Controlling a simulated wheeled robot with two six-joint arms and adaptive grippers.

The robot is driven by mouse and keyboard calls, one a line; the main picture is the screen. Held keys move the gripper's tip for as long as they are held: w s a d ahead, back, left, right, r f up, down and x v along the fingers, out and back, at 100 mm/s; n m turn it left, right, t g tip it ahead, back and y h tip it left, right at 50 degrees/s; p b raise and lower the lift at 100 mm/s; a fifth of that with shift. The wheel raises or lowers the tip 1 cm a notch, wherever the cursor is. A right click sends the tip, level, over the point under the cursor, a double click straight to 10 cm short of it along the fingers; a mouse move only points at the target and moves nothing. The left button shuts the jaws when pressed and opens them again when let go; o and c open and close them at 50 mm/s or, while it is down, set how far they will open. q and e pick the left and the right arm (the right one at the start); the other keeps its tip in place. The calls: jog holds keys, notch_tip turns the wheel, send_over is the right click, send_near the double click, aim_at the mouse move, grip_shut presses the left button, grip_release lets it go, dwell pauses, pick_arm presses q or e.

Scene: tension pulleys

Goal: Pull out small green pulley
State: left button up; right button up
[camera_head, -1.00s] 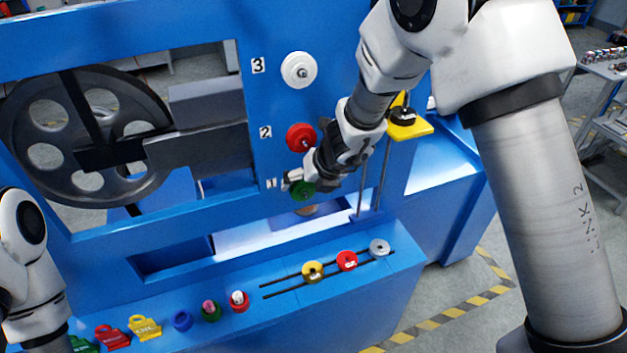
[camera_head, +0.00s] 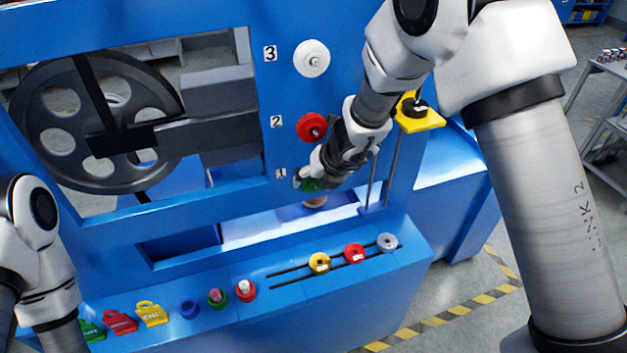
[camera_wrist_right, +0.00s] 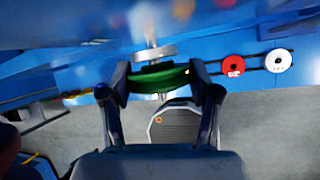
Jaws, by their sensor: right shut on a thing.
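The small green pulley (camera_head: 310,185) is at the position labelled 1 on the blue machine panel, partly hidden by my right gripper (camera_head: 305,180). In the right wrist view the green pulley (camera_wrist_right: 160,79) lies between the two fingers of my right gripper (camera_wrist_right: 160,88), which are shut on its sides. A metal shaft stands just beyond the pulley in that view. My left arm is at the lower left of the head view, and its gripper is out of the picture.
Above are a red pulley (camera_head: 312,127) at position 2 and a white pulley (camera_head: 311,58) at position 3. A yellow bracket (camera_head: 420,117) sits right of my right forearm.

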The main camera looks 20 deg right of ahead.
jog(key=shift+s+b, duration=1.3)
jog(key=shift+s, duration=0.3)
jog(key=shift+s+b, duration=0.8)
jog(key=shift+s, duration=0.3)
jog(key=shift+d, duration=0.1)
jog(key=s+b, duration=0.2)
jog(key=s, duration=0.2)
